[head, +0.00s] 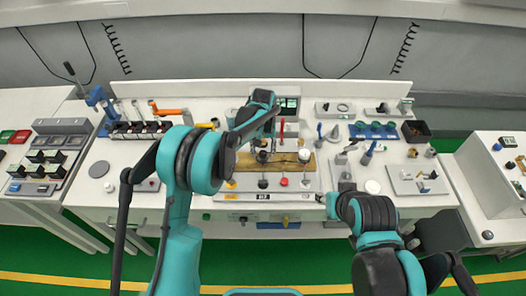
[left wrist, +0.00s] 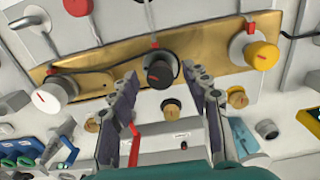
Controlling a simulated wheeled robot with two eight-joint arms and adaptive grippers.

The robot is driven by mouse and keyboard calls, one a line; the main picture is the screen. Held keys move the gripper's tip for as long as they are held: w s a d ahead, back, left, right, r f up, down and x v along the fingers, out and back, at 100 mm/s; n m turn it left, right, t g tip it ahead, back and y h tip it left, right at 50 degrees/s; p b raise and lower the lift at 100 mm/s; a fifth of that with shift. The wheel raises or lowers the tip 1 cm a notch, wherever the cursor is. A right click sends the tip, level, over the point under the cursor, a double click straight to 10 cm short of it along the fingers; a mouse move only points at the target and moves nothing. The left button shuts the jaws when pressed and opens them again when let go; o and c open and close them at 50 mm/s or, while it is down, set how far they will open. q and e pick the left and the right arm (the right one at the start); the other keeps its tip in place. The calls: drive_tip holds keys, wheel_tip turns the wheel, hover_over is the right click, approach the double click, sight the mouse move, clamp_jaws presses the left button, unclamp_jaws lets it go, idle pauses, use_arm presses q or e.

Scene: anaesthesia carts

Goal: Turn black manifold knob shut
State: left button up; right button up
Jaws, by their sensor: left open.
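The brass manifold (left wrist: 110,65) carries a black knob (left wrist: 158,70) in its middle, with a red mark on its face. In the left wrist view a white knob (left wrist: 52,92) is to its left and a yellow-faced knob (left wrist: 258,54) to its right. My left gripper (left wrist: 160,76) is open, its two fingers on either side of the black knob in the picture; contact cannot be told. In the head view my left gripper (head: 262,146) is over the brass manifold (head: 315,163) and partly hides it. My right gripper (head: 328,203) is near the table's front edge, its fingers unclear.
A blue stand and syringe rack (head: 138,130) are left, and a black bin (head: 416,131) is at right. Separate carts stand at both sides.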

use_arm(q)
clamp_jaws()
drive_tip(key=shift+m, duration=0.3)
drive_tip(key=m+b, duration=0.1)
drive_tip(key=m, duration=0.3)
drive_tip(key=shift+m, duration=0.3)
drive_tip(key=m+b, duration=0.1)
drive_tip(key=m, duration=0.5)
idle(0.5)
unclamp_jaws()
